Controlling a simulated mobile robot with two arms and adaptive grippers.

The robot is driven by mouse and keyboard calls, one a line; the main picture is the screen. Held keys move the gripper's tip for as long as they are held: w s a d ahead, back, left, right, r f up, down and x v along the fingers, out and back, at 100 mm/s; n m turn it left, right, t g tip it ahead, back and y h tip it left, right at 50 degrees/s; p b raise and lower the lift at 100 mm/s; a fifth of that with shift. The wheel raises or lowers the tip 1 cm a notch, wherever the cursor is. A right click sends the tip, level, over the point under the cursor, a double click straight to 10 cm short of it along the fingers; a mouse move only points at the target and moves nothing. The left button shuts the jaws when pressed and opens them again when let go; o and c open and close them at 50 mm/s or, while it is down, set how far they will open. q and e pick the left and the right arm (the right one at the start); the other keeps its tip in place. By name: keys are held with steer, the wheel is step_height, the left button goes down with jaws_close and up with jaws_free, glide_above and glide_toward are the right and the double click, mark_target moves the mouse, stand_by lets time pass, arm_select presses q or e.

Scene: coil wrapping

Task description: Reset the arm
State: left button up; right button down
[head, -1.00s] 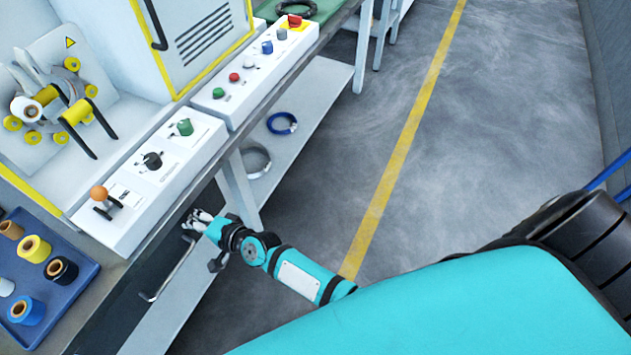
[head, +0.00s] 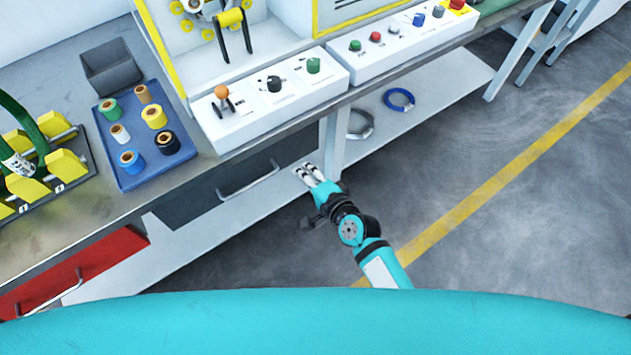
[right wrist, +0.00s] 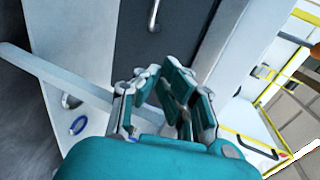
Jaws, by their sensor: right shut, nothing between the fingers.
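My right gripper (head: 311,175) is in the head view, low in front of the workbench, beside the bench leg and over the edge of the lower shelf. It is shut and empty. Its fingers also show in the right wrist view (right wrist: 168,95), with the dark drawer front and its handle beyond them. My right forearm reaches up to it from the lower middle of the head view. My left gripper is not in view.
The workbench holds control boxes (head: 268,100), a blue tray (head: 184,172) of tape rolls, a grey bin (head: 110,68) and a yellow-block rack (head: 62,165). A red drawer (head: 75,270) juts out at left. A blue coil (head: 398,99) lies on the lower shelf.

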steer(key=shift+v, duration=2.35)
steer(key=s+d+f+n+g+h, duration=0.2)
steer(key=s+d+f, duration=0.2)
steer(key=f, duration=0.5)
steer(key=s+d+f+n+g+h, duration=0.1)
steer(key=s+d+f+n, duration=0.15)
steer(key=s+f, duration=0.4)
steer(key=s+d+f+n+g+h, duration=0.2)
steer(key=d+f, duration=0.3)
steer(key=f, duration=0.5)
steer(key=s+d+f+n+g+h, duration=0.1)
steer(key=s+d+f+n+g, duration=0.2)
steer(key=s, duration=0.9)
steer(key=s+d+f+n+g+h, duration=0.2)
steer(key=s+d+f+n+g, duration=0.1)
steer(key=s+d+f, duration=0.6)
steer(key=s+f+n, duration=0.1)
steer(key=s, duration=0.3)
steer(key=shift+s+f, duration=0.1)
